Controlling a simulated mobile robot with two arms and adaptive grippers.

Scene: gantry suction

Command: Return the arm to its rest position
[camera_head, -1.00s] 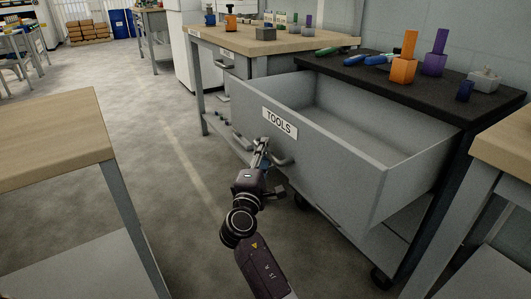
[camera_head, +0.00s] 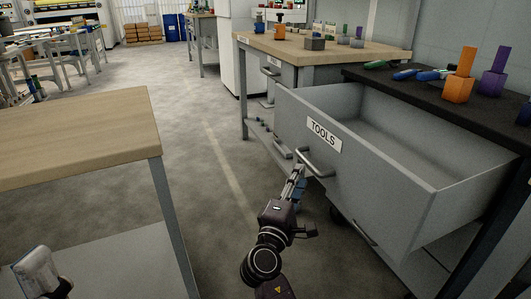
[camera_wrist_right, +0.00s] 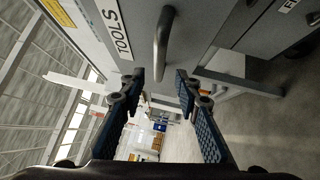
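My right gripper (camera_head: 294,176) points away from me, just left of the handle (camera_head: 318,163) of the grey drawer marked TOOLS (camera_head: 430,205). The drawer is pulled well out, and the part of its inside that shows is empty. In the right wrist view my right gripper (camera_wrist_right: 159,84) has its two dark fingers spread apart with nothing between them. The drawer handle (camera_wrist_right: 163,42) shows beyond the fingertips there and appears clear of them.
A wood-topped table (camera_head: 75,135) stands at the left, with a pale shape (camera_head: 38,272) I cannot identify below it. The black top (camera_head: 420,93) above the drawer bears tools and coloured blocks. Another workbench (camera_head: 335,52) stands behind. Grey floor (camera_head: 215,220) between them is clear.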

